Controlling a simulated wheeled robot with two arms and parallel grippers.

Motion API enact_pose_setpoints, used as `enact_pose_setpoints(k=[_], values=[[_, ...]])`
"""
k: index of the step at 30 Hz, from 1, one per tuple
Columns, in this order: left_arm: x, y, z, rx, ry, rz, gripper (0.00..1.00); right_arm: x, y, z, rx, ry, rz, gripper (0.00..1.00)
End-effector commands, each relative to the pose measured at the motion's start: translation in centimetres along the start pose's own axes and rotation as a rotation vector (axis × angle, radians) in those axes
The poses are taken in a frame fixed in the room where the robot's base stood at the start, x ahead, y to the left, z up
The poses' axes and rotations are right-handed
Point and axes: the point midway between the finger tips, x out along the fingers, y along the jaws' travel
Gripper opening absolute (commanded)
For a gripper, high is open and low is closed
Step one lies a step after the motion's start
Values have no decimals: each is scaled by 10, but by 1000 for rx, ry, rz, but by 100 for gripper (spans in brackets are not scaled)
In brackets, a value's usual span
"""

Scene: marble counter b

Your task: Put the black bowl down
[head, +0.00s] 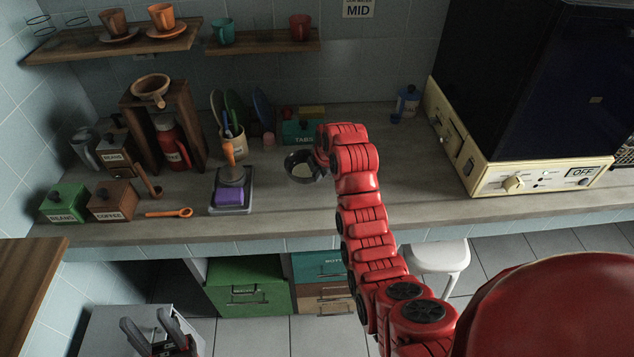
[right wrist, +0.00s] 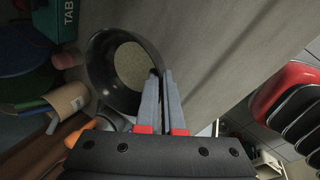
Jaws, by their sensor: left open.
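The black bowl (head: 290,163) is at the middle of the counter, upright, with a pale inside; whether its base touches the counter I cannot tell. In the right wrist view the bowl (right wrist: 100,62) sits at the fingertips of my right gripper (right wrist: 161,80). The two fingers are close together with the bowl's rim pinched between them, one inside and one outside. In the head view my right arm hides most of that gripper. My left gripper (head: 150,325) is open and empty at the bottom left, low in front of the counter.
A green TABS box (head: 297,132) stands just behind the bowl, with a utensil cup (head: 232,145) to its left. A scale (head: 233,197) with a purple block lies to the left. Bare counter (head: 400,180) extends to the right, up to the cream machine (head: 500,180).

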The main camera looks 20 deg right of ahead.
Motion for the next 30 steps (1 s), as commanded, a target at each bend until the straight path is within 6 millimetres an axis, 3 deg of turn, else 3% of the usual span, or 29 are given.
enact_pose_setpoints(k=[7, 14, 20, 30], values=[[20, -1, -3, 0, 0, 0, 50, 25, -10, -1, 1, 1, -2, 0], [18, -1, -3, 0, 0, 0, 50, 34, -12, 0, 0, -1, 1, 0], [18, -1, -3, 0, 0, 0, 50, 33, -12, 0, 1, 0, 1, 34], [17, -1, -3, 0, 0, 0, 50, 32, -12, 0, 1, 0, 3, 34]])
